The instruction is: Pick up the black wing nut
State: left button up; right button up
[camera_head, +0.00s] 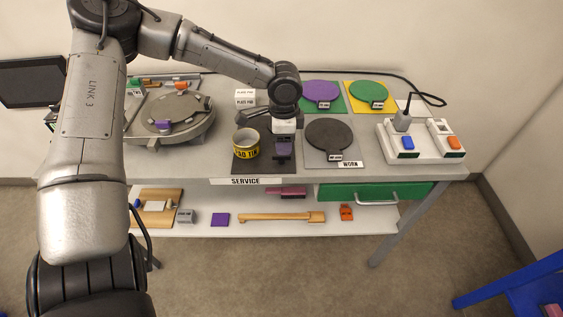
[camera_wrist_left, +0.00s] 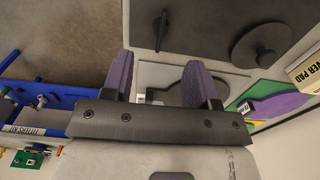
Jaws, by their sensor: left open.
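My left gripper (camera_head: 284,150) hangs over the dark pad (camera_head: 240,166) on the cart top, right of the yellow tape-like tin (camera_head: 246,145). In the left wrist view its purple fingers (camera_wrist_left: 160,62) are apart with nothing held between them. A small black upright piece (camera_wrist_left: 160,28), which looks like the wing nut, stands on the dark surface beyond the fingertips, apart from them. A black disc with a raised bar (camera_wrist_left: 260,45) lies to its right. In the head view my gripper hides the likely wing nut. My right gripper is not in view.
A dark disc (camera_head: 330,135) on a grey pad, a purple disc (camera_head: 322,92) and a green disc (camera_head: 369,91) lie nearby. A white switch box (camera_head: 425,155) stands at the right. A round grey plate (camera_head: 172,122) is at the left. The lower shelf (camera_head: 340,222) holds several objects.

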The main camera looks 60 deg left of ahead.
aim_at(281, 159)
pick_arm(q)
jog(key=shift+s+a+f+b, duration=0.15)
jog(key=shift+f+b, duration=0.5)
jog(key=shift+f, duration=0.6)
jog(key=shift+s+f+b, duration=0.15)
jog(key=shift+f+b, duration=0.45)
jog(key=shift+f, duration=1.05)
jog(key=shift+c, duration=0.9)
jog(key=c, duration=0.7)
grip_shut()
jog(key=shift+r, duration=0.15)
